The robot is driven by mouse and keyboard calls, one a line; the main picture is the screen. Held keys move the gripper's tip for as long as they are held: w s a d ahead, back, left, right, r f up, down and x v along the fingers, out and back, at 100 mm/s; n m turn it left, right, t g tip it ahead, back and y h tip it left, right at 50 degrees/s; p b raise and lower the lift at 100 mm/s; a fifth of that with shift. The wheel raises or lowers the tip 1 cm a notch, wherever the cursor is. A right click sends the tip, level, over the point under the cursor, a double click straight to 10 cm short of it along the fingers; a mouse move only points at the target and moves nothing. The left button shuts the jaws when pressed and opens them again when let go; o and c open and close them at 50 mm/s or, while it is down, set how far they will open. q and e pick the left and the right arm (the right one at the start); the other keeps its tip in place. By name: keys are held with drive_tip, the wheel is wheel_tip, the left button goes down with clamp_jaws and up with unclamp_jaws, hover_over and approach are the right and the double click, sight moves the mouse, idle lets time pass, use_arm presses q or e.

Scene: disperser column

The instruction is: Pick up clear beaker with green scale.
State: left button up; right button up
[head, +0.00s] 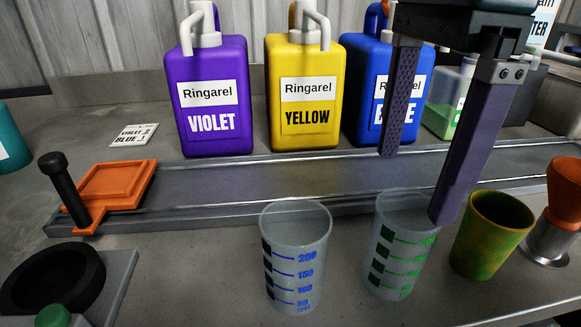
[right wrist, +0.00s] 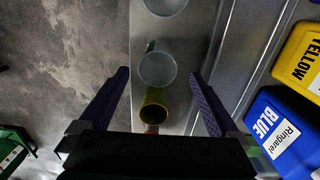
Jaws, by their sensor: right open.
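The clear beaker with the green scale (head: 392,262) stands upright on the grey bench in the head view, right of the clear beaker with the blue scale (head: 296,262). My right gripper (head: 413,188) is open above it, fingers pointing down. One finger hangs behind the beaker and the other overlaps its right rim in the picture; contact cannot be told. In the right wrist view the green-scale beaker (right wrist: 157,69) shows between the open fingertips (right wrist: 160,75), and the blue-scale beaker (right wrist: 165,4) is cut off at the top. My left gripper is not in view.
A green-yellow cup (head: 492,236) stands close on the right, with an orange-handled tool (head: 564,195) beyond. A metal rail (head: 250,182) runs behind. Violet (head: 213,100), yellow (head: 304,95) and blue (head: 378,65) canisters stand at the back. An orange slider (head: 112,188) is left.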

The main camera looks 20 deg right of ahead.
sight(399, 241)
drive_tip(key=f, duration=0.9)
drive_tip(key=shift+s+d+f, duration=0.25)
drive_tip(key=shift+f, duration=0.1)
drive_tip(key=c, duration=1.4)
drive_tip(key=shift+c, duration=0.2)
